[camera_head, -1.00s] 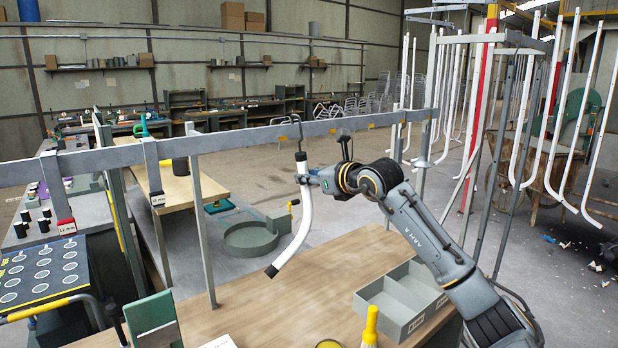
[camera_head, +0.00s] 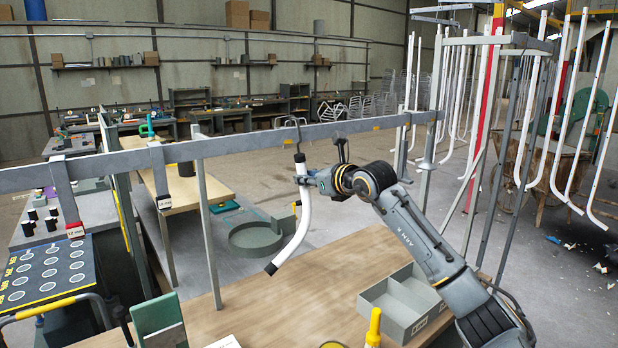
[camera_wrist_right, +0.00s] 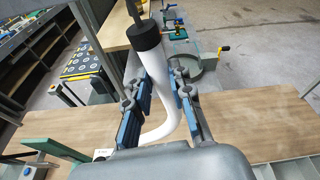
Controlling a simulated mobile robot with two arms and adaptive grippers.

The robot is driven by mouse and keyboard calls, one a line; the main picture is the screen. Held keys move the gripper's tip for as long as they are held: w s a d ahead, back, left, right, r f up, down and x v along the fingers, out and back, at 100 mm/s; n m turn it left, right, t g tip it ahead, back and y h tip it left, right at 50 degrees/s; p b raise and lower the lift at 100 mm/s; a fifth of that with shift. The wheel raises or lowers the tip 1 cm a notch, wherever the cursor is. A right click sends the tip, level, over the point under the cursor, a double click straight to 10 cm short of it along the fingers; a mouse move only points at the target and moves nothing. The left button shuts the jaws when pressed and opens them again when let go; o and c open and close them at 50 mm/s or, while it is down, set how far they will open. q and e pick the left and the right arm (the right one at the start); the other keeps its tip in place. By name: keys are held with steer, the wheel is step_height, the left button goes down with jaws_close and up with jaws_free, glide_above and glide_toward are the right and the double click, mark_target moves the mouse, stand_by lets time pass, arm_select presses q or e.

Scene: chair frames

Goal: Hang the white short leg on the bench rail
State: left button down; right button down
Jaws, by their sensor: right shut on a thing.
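The white short leg (camera_head: 297,225) is a curved white tube with a black collar, a dark tip at its lower end and a dark metal hook (camera_head: 291,127) on top. My right gripper (camera_head: 303,181) is shut around its upper part, just below the collar. The leg also shows between the blue finger pads (camera_wrist_right: 158,88) in the right wrist view (camera_wrist_right: 87,40). The grey bench rail (camera_head: 245,143) runs across the head view. The hook overlaps the rail and its top shows above it; I cannot tell whether it rests on the rail. My left gripper is not in view.
The wooden bench top (camera_head: 270,300) lies below, with a grey divided tray (camera_head: 405,305) at its right. Grey uprights, including one at left (camera_head: 207,225), stand under the rail. White tubes (camera_head: 580,120) hang on a rack at the far right.

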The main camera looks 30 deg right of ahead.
steer(key=shift+w, duration=0.15)
stand_by(0.3)
steer(key=shift+w+p, duration=0.35)
steer(key=shift+w, duration=0.2)
steer(key=shift+w+r, duration=0.1)
steer(key=shift+w, duration=0.2)
steer(key=shift+w+a+p, duration=0.1)
steer(key=shift+w+p, duration=0.25)
steer(key=shift+w, duration=0.15)
steer(key=shift+f+b, duration=1.05)
steer(key=shift+f, duration=0.2)
stand_by(0.4)
steer(key=c, duration=1.1)
jaws_free()
steer(key=shift+s, duration=0.1)
